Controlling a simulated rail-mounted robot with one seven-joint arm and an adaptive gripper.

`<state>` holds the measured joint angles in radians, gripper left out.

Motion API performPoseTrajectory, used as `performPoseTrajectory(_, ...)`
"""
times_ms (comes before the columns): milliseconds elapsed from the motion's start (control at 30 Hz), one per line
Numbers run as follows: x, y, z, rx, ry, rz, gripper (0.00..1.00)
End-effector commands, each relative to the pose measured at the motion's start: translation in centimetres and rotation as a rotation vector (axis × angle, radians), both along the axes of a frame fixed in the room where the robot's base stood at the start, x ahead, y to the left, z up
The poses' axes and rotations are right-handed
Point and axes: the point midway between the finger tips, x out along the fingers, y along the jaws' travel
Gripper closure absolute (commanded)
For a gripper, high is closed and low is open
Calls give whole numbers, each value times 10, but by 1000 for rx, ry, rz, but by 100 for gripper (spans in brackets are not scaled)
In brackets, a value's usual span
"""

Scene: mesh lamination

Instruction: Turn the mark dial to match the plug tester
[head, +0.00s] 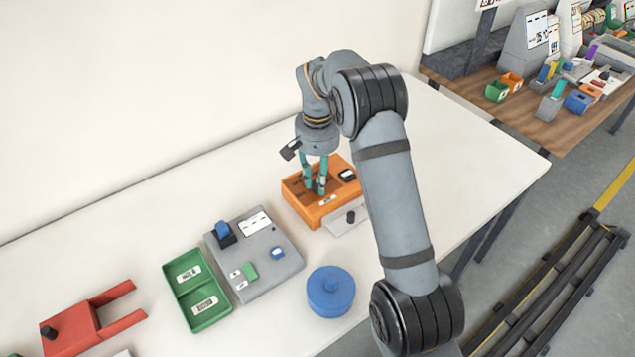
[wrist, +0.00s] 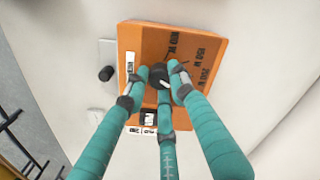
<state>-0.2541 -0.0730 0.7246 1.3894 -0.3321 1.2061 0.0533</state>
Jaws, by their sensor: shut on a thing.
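The orange box (head: 312,216) stands on the white table under my gripper. In the wrist view the box (wrist: 143,36) has a black dial (wrist: 158,77) and printed black labels that look like watt values; their exact text is hard to read. My gripper (head: 316,191) points down with its teal fingers closed around the dial, which they partly hide. The fingers also show in the wrist view (wrist: 161,80). I cannot tell exactly which label the dial points to. A grey device (head: 273,262) with a white display and a blue plug-like block, perhaps the plug tester, stands left of the box.
A pale plate with a black knob (head: 350,216) adjoins the orange box's front. A green two-part tray (head: 194,291), a round blue lidded container (head: 331,291) and a red forked block (head: 75,333) lie further left and forward. The table behind the box is clear.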

Motion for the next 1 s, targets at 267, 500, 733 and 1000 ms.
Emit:
performPoseTrajectory(267, -2, 0, -2, -2, 5, -142, 100)
performPoseTrajectory(500, -2, 0, -1, -2, 6, -194, 100)
performPoseTrajectory(733, -2, 0, -1, -2, 6, -202, 100)
performPoseTrajectory(1000, -2, 1, -1, -1, 6, -201, 72)
